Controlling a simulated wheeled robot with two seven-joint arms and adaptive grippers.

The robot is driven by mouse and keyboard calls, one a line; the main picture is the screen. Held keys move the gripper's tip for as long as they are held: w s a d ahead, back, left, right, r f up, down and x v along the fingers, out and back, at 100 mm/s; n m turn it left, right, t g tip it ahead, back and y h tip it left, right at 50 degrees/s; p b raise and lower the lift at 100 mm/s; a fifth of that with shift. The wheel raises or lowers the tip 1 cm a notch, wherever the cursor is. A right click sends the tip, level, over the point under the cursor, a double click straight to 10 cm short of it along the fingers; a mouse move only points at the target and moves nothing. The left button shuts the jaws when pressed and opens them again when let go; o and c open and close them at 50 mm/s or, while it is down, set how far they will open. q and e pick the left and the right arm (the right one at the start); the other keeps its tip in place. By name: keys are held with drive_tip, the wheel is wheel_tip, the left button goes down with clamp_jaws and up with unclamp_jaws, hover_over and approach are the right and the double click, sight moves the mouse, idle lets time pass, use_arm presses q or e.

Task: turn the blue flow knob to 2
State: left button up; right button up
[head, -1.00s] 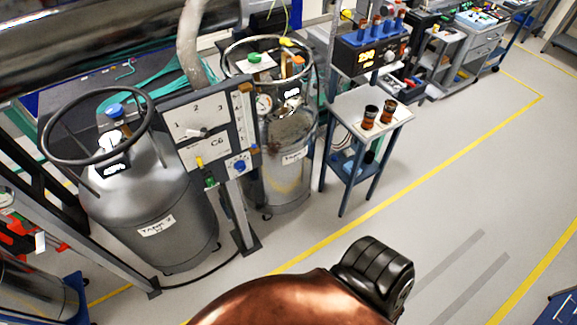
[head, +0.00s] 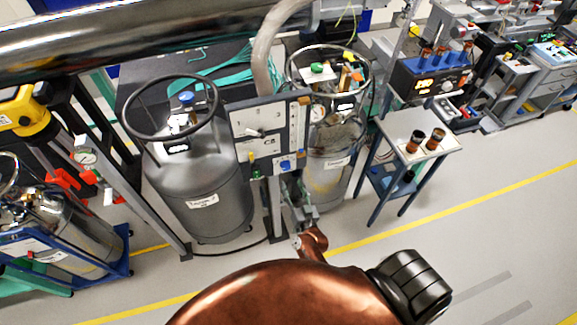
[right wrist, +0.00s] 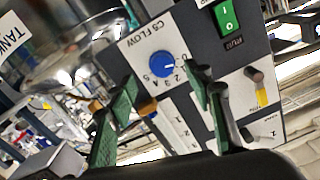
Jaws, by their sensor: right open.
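The blue flow knob (right wrist: 163,65) sits on the white "C5 FLOW" plate of the grey panel in the right wrist view. It also shows low on the panel in the head view (head: 286,166). Its white mark points to the lower right in the wrist picture, towards the low end of the printed scale; I cannot read the exact setting. My right gripper (right wrist: 162,80) is open, its green-padded fingers on either side of the knob in the picture; contact is not visible. In the head view the gripper (head: 292,183) is just below the knob. My left gripper is out of view.
A green rocker switch (right wrist: 226,17) and a yellow-tipped lever (right wrist: 261,93) are on the same panel (head: 262,132). Grey tanks (head: 202,190) (head: 327,170) stand on both sides. A small table (head: 440,145) with two dark cups is to the right, with open floor in front.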

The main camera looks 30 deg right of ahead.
sight(287, 167)
drive_tip(key=x, duration=0.2)
drive_tip(key=r+x, duration=0.1)
drive_tip(key=x, duration=0.3)
drive_tip(key=shift+w+d+r+p, duration=0.25)
drive_tip(key=shift+w+r+p, duration=0.05)
drive_tip(key=shift+w, duration=0.05)
drive_tip(key=shift+w+d, duration=0.2)
drive_tip(key=shift+w, duration=0.45)
drive_tip(key=shift+c, duration=0.3)
drive_tip(key=c, duration=1.1)
